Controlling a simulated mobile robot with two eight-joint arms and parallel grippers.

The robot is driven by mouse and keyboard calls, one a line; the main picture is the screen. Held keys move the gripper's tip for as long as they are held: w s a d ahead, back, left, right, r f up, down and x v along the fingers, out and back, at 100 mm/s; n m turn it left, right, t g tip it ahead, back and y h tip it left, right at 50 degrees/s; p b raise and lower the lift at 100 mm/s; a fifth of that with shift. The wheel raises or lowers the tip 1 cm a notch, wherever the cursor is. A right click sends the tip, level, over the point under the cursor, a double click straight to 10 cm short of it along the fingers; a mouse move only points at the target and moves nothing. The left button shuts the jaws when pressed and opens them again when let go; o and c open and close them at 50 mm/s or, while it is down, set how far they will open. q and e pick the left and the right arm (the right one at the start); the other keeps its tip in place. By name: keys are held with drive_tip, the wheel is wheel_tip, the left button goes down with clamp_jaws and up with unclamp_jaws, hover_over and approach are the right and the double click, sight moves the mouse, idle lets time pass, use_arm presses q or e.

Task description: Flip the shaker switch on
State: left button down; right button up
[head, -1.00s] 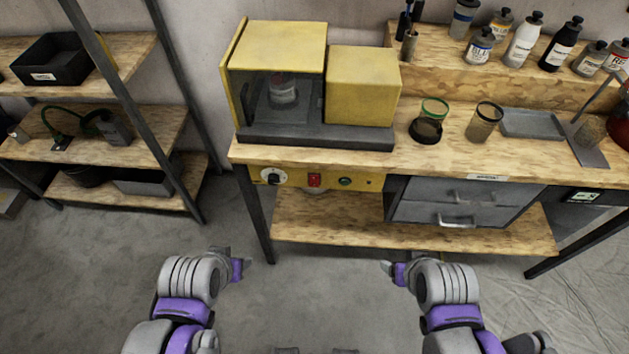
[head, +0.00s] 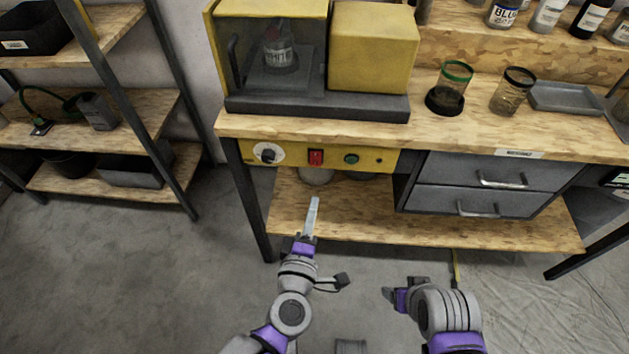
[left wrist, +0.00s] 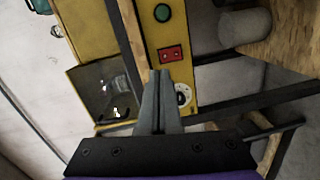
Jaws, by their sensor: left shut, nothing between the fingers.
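The red switch (head: 315,157) sits on the yellow control panel (head: 298,156) under the bench's front edge, between a dial (head: 267,154) and a green button (head: 351,159). In the left wrist view the red switch (left wrist: 171,54) lies just beyond the fingertips, apart from them as far as I can see. My left gripper (head: 314,203) is shut and empty, pointing up toward the panel from below and in front of it. The yellow shaker (head: 372,50) stands on the bench with a bottle (head: 280,52) behind its clear window. My right gripper (head: 390,294) hangs low on the right; its jaws are unclear.
Grey drawers (head: 480,185) are right of the panel. A lower wooden shelf (head: 350,215) lies beneath it, and a shelving rack (head: 130,120) stands at left. Two jars and a tray (head: 567,97) are on the bench.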

sight(315, 165)
use_arm(q)
drive_tip(key=f+n+y, duration=0.1)
drive_tip(key=a+f+n, duration=0.1)
drive_tip(key=f, duration=0.1)
drive_tip(key=shift+s+f+n+y+b, duration=0.1)
drive_tip(key=shift+s+n+y+b, duration=0.1)
drive_tip(key=shift+n+y+b, duration=0.15)
use_arm(e)
drive_tip(key=shift+f, duration=0.8)
use_arm(q)
drive_tip(key=w, duration=0.4)
drive_tip(key=w+f+b, duration=0.1)
drive_tip(key=w, duration=0.4)
drive_tip(key=w+d, duration=0.1)
drive_tip(key=w, duration=0.4)
drive_tip(key=shift+f, duration=0.3)
use_arm(e)
drive_tip(key=shift+w+f, duration=0.1)
drive_tip(key=shift+f, duration=0.75)
drive_tip(key=shift+f, duration=0.1)
use_arm(q)
drive_tip(key=shift+w+f+b, duration=0.15)
drive_tip(key=shift+w+b, duration=0.05)
drive_tip(key=shift+b, duration=0.15)
drive_tip(key=shift+s+a, duration=0.1)
drive_tip(key=shift+s, duration=0.05)
use_arm(e)
drive_tip(key=shift+f, duration=0.1)
